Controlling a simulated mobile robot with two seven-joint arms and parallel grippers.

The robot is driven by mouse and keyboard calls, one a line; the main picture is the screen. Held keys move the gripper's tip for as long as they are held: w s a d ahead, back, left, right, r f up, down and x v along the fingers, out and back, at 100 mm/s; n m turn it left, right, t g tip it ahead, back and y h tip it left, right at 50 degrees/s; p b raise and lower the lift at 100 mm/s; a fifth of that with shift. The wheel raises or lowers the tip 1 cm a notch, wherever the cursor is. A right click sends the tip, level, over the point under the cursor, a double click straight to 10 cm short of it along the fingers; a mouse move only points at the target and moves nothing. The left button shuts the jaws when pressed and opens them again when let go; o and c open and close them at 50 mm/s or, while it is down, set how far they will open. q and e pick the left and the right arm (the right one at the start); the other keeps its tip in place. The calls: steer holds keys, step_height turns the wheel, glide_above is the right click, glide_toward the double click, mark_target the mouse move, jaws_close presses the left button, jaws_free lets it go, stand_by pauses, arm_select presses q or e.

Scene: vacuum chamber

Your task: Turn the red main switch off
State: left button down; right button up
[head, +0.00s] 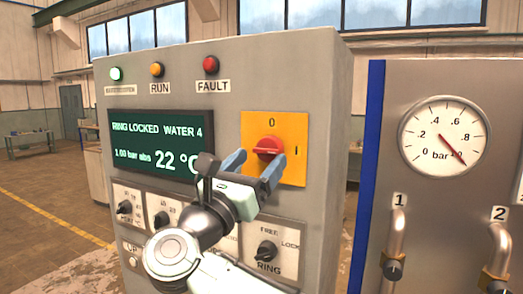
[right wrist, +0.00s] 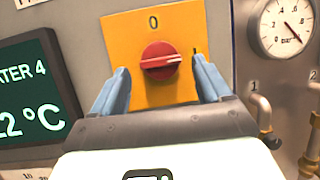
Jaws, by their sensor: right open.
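The red main switch (head: 268,146) is a round knob with a bar handle on a yellow plate (head: 290,124) on the grey cabinet. The plate has "0" at the top and "I" at the right. In the right wrist view the switch (right wrist: 160,60) has its handle lying about level, towards the "I". My right gripper (head: 253,166) is open in front of the plate. In the right wrist view its two blue fingers (right wrist: 161,72) stand left and right of the knob, with gaps on both sides. My left gripper is not in view.
A display (head: 150,140) reads "RING LOCKED WATER 4". Three lamps (head: 157,69) sit above it. Smaller knobs, including the RING knob (head: 266,251), sit below. A gauge (head: 444,138) and pipes with valves (head: 397,240) are on the panel at the right.

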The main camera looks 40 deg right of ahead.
steer(key=shift+x, duration=1.1)
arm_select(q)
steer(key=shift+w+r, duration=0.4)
